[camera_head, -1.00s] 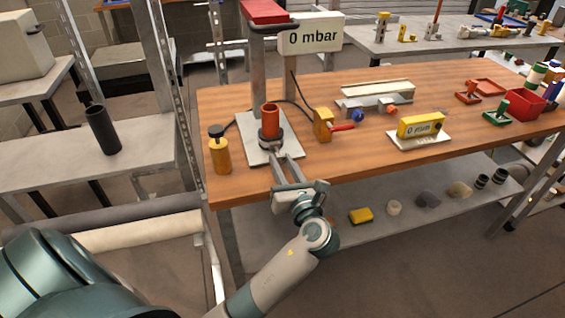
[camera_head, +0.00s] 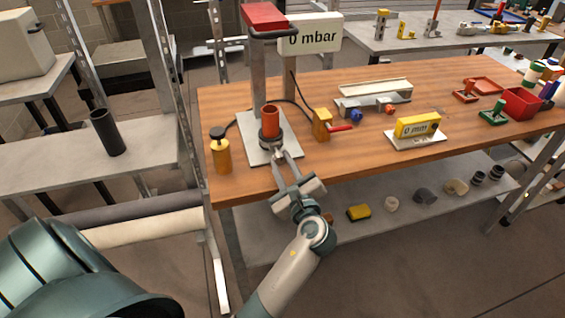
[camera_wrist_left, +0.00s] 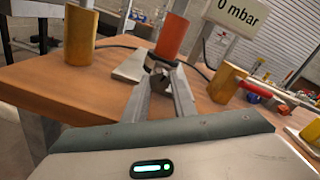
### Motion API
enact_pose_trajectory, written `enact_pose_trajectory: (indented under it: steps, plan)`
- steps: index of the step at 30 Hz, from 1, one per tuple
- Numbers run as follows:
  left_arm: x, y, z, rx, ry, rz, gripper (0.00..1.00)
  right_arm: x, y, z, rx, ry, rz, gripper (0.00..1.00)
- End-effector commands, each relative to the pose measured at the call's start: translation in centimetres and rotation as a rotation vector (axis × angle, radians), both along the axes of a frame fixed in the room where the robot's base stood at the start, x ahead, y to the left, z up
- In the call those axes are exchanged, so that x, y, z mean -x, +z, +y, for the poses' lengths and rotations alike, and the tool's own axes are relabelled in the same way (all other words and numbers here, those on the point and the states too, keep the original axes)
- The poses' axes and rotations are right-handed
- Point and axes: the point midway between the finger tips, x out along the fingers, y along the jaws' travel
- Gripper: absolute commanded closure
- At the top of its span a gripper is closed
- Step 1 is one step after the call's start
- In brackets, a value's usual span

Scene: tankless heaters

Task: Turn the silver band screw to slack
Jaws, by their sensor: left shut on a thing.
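A red pipe (camera_head: 270,121) stands upright on a grey plate (camera_head: 287,154) on the wooden bench, with a dark band (camera_head: 270,140) around its lower part. It also shows in the left wrist view (camera_wrist_left: 171,36). The silver band screw is on the near side of the band; it is too small and too covered by the fingertips to make out. My left gripper (camera_head: 276,152) reaches in from the front edge, its fingertips shut at the screw. In the left wrist view its fingers (camera_wrist_left: 160,80) converge just below the band. My right gripper is out of view.
A "0 mbar" display (camera_head: 312,36) rises behind. A yellow "0 mm" gauge (camera_head: 417,126) is farther right. Bare bench lies between.

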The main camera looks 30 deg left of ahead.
Motion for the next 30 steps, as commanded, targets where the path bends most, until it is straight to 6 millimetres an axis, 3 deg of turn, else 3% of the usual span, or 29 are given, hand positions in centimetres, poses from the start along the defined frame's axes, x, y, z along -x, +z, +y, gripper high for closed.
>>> enact_pose_trajectory:
  steps: [18,19,21,30]
  plan:
    - [0.05,-0.03,0.02,0.04,0.001,-0.045,0.98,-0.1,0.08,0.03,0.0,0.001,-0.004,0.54]
    - [0.04,-0.02,0.02,0.04,0.001,-0.045,0.69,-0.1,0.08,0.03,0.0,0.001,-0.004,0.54]
    - [0.04,-0.02,0.02,0.04,0.0,-0.045,0.57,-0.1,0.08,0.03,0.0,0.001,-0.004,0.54]
    - [0.03,-0.04,0.02,0.036,0.0,-0.041,0.57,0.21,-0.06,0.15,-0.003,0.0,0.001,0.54]
